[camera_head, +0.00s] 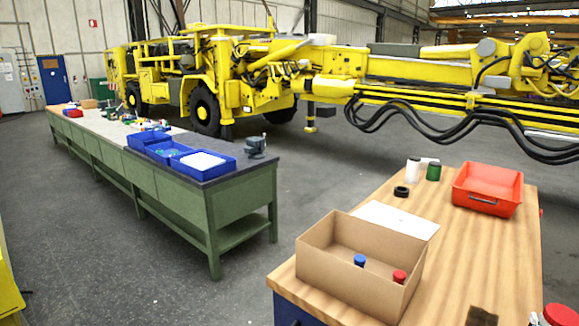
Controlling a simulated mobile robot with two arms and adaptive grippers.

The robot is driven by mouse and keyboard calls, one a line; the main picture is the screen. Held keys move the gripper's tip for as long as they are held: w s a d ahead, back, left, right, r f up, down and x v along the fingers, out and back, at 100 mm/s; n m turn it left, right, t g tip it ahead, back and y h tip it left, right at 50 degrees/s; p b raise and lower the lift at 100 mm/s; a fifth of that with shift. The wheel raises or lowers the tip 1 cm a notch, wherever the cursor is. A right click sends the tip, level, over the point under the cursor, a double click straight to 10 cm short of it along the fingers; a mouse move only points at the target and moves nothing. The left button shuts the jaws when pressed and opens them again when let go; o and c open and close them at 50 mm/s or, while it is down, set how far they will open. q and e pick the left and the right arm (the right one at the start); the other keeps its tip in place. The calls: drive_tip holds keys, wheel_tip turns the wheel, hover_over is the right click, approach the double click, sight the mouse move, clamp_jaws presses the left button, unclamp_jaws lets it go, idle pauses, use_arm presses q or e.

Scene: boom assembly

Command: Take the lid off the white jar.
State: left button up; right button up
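A small white jar (412,171) stands upright at the far left of the wooden workbench (472,262). Its top looks white, and I cannot make out whether a lid is on it. A small black ring or cap (401,191) lies on the bench in front of it. A dark green jar (433,172) with a pale top stands just right of the white jar. A red lid (560,314) on a partly cut-off container shows at the bottom right corner. Neither of my grippers is in view.
An open cardboard box (345,291) holds a blue-capped and a red-capped item. A white sheet (397,218) lies behind it, and a red bin (486,190) stands at the back right. A green workbench (245,195) with blue trays stands left across open floor.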

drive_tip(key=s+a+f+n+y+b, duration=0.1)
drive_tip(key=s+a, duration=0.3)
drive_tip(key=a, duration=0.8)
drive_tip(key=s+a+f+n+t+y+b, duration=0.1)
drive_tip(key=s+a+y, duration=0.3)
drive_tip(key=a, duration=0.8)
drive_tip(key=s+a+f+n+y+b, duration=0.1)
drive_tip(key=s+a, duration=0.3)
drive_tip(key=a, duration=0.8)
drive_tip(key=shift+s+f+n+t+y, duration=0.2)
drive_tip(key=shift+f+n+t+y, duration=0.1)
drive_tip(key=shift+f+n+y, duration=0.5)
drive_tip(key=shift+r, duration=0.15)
